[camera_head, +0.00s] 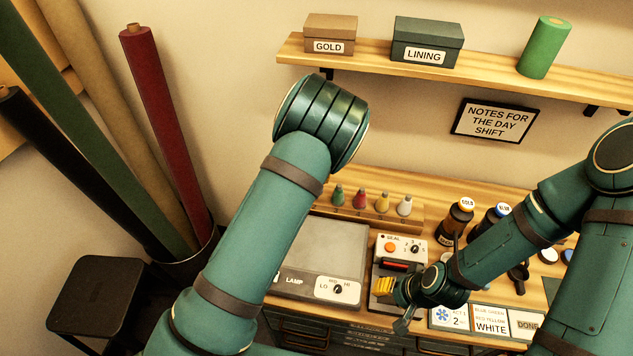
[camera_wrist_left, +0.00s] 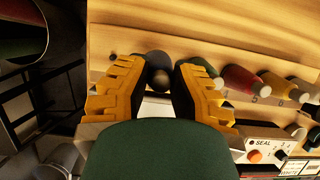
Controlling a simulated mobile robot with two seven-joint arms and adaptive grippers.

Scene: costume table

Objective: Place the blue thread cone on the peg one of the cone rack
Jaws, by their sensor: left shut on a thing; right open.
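The cone rack (camera_head: 425,214) is a wooden ledge at the back of the table; it also shows in the left wrist view (camera_wrist_left: 135,40). It bears green (camera_head: 338,196), red (camera_head: 359,199), yellow (camera_head: 382,202) and white (camera_head: 404,206) cones. In the left wrist view, my left gripper (camera_wrist_left: 158,88) is shut on a dark blue-grey cone (camera_wrist_left: 157,64), the blue thread cone, seen end-on in front of the rack. I cannot tell whether it touches a peg. A small dark spot (camera_wrist_left: 112,57) shows on the rack left of it. My right gripper (camera_head: 383,287) is open, low by the sealer.
The lamp box (camera_head: 322,250) and sealer (camera_head: 397,248) stand in front of the rack. Dark bottles (camera_head: 455,222) stand right of it. A shelf (camera_head: 470,71) with boxes hangs above. Fabric rolls (camera_head: 165,130) stand at left. My left arm hides the rack's left end in the head view.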

